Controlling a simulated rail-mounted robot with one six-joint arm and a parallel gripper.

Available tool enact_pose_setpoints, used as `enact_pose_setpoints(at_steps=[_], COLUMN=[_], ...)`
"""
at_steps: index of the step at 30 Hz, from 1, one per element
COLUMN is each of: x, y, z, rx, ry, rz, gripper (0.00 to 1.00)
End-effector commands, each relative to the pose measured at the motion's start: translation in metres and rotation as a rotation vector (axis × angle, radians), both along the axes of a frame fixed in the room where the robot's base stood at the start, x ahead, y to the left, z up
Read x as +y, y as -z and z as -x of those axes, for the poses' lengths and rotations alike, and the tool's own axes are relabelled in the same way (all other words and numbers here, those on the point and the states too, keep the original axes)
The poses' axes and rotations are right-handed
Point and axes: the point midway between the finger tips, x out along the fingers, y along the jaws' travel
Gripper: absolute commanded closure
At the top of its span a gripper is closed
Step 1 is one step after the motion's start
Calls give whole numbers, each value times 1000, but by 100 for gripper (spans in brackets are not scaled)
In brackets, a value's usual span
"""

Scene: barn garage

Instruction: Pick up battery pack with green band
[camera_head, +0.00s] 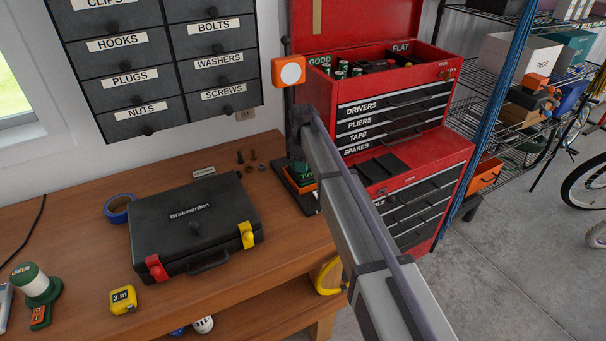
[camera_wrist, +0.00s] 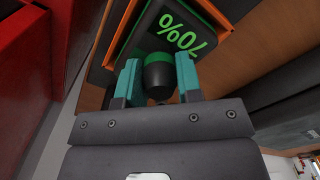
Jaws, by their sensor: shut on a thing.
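In the wrist view, my gripper (camera_wrist: 158,82) is shut on a dark, rounded battery pack with a green band (camera_wrist: 158,68), a teal-tipped finger on each side. Beyond the pack is an orange-edged black unit with a green "70%" display (camera_wrist: 182,32). In the head view, my gripper (camera_head: 298,160) is at the back right of the workbench, over that orange and black unit (camera_head: 303,182). The arm hides much of that spot, and the pack cannot be made out clearly there. Whether the pack touches the unit cannot be told.
A black case (camera_head: 190,220) lies on the workbench (camera_head: 80,240), with blue tape (camera_head: 118,208), a yellow tape measure (camera_head: 122,300) and a lantern (camera_head: 36,282) around it. A red tool chest (camera_head: 320,95) stands close right of my gripper. Labelled drawers (camera_head: 160,55) hang above.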

Motion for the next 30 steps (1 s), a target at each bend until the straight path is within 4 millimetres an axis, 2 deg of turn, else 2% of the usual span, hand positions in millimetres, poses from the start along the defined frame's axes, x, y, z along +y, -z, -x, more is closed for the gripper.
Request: enact_pose_setpoints(at_steps=[8,11,18,21,25,29,30], x=[0,0,0,0,0,0,0], y=[-7,-22,-81,-98,-103,-86,-88], z=[0,0,0,0,0,0,0], rx=[0,0,0,0,0,0,0], ry=[0,0,0,0,0,0,0], rz=[0,0,0,0,0,0,0], gripper=[100,100,100,100,100,100,100])
